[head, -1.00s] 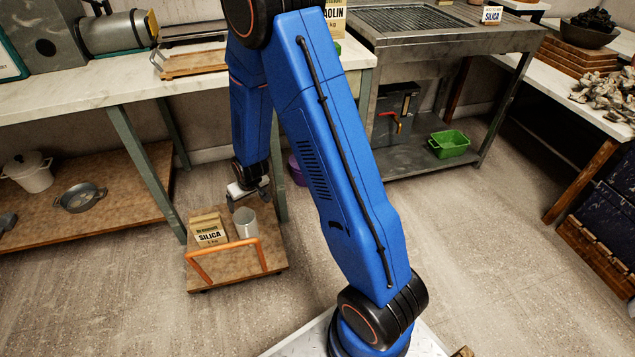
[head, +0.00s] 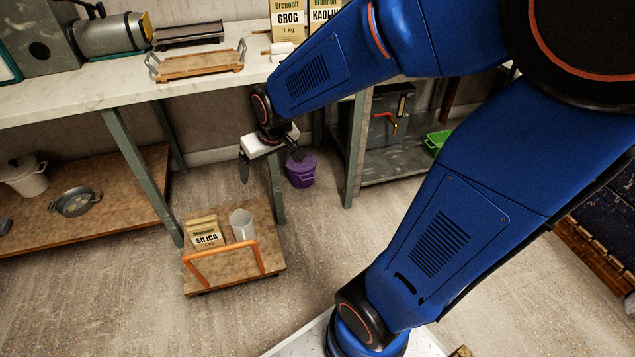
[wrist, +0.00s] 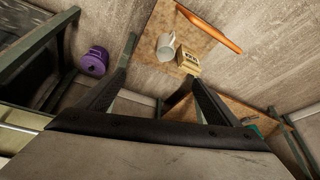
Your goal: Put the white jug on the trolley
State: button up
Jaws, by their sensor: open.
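The white jug (head: 242,226) stands upright on the trolley (head: 229,270), a low wooden board with an orange handle. It is just right of a silica bag (head: 205,231). My gripper (head: 271,172) is open and empty, above and apart from the jug. In the wrist view the jug (wrist: 166,46) shows beyond the open fingers, on the trolley board (wrist: 192,36), beside the bag (wrist: 188,62).
A marble-topped bench (head: 100,88) is behind my gripper, with its green legs close to the trolley. A purple lidded bucket (head: 301,170) stands on the floor right of the gripper. A low wooden shelf (head: 120,195) holds pots at left. The floor in front of the trolley is clear.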

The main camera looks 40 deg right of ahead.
jog(key=s+d+r, duration=0.1)
jog(key=s+r, duration=0.3)
jog(key=s, duration=0.6)
jog(key=s+d+r, duration=0.1)
jog(key=s+r, duration=0.3)
jog(key=s, duration=0.6)
jog(key=shift+s+d+r, duration=0.25)
jog(key=shift+s+r, duration=0.05)
jog(key=shift+r, duration=0.1)
